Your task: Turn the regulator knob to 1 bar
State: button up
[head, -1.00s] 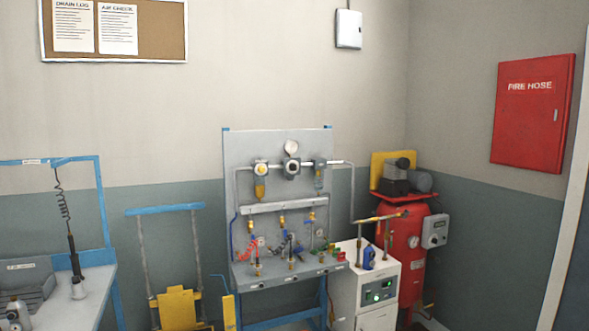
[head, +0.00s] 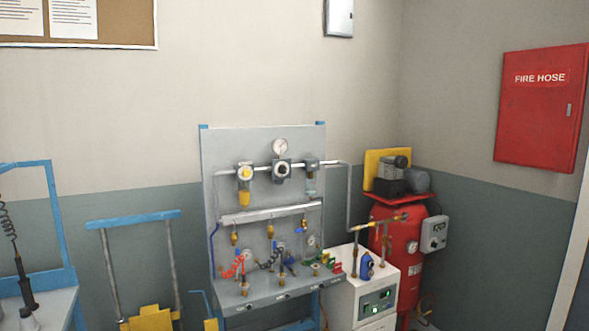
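The grey blower bench (head: 260,145) stands against the back wall in the head view. Along its upper pipe sit a filter unit with a yellow bowl (head: 245,178), a regulator (head: 282,171) with a dark round front, and a third unit with a clear bowl (head: 311,178). A round white pressure gauge (head: 280,146) sits above the regulator. It is too small to read, and I cannot make out the knob's setting. My gripper is not in view.
A red tank with a compressor (head: 395,240) and a white cabinet (head: 362,290) with green lights stand right of the bench. A yellow cart with a blue handle (head: 132,220) stands left of it. A blue-framed table (head: 50,300) is at far left. A red fire hose box (head: 540,108) hangs at right.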

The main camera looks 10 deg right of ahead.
aim_at(282, 169)
jog(key=z, duration=0.1)
jog(key=i, duration=1.3)
jog(key=u, duration=0.5)
